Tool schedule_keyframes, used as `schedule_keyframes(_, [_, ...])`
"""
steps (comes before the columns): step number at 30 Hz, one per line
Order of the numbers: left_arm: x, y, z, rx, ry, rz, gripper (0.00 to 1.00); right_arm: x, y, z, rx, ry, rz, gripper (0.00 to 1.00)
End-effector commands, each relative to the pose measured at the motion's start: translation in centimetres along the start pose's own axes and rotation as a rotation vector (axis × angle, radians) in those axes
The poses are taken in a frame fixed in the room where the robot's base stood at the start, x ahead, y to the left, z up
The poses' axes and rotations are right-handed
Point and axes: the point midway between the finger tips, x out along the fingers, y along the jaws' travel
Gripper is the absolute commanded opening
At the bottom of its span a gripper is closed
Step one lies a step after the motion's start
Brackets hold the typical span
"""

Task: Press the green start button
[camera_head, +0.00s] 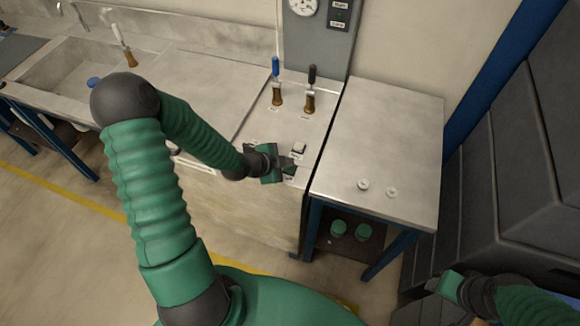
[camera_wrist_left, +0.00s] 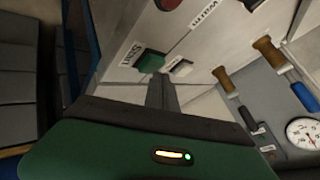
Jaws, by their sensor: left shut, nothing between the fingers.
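The green start button (camera_wrist_left: 150,61) shows in the left wrist view beside its label, on the pale bench panel. In the head view a small green patch (camera_head: 290,170) just by the fingertips looks like this button, partly covered. My left gripper (camera_head: 284,161) is shut and empty, over the front of the panel. In the left wrist view its closed fingers (camera_wrist_left: 161,92) end just below the green and white buttons; I cannot tell whether they touch anything. My right gripper (camera_head: 447,287) is at the lower right, with its fingers unclear.
A white button (camera_head: 299,148) sits beside the green one, and a red button (camera_wrist_left: 168,4) shows at the wrist view's top edge. A blue-handled valve (camera_head: 277,85) and a black-handled valve (camera_head: 310,90) stand behind. A side table (camera_head: 385,130) holds two small round parts.

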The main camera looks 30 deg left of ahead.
Motion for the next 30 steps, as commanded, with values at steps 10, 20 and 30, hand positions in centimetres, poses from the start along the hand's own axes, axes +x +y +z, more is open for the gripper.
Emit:
schedule_keyframes(10, [0.08, 0.06, 0.05, 0.000, 0.000, 0.000, 0.00, 0.10, 0.00, 0.02, 0.000, 0.000, 0.000, 0.52])
schedule_keyframes(20, [0.38, 0.26, 0.25, 0.000, 0.001, 0.000, 0.00, 0.42, 0.00, 0.09, 0.000, 0.000, 0.000, 0.52])
schedule_keyframes(30, [0.58, 0.42, 0.41, 0.000, 0.000, 0.000, 0.00, 0.62, 0.00, 0.14, 0.000, 0.000, 0.000, 0.52])
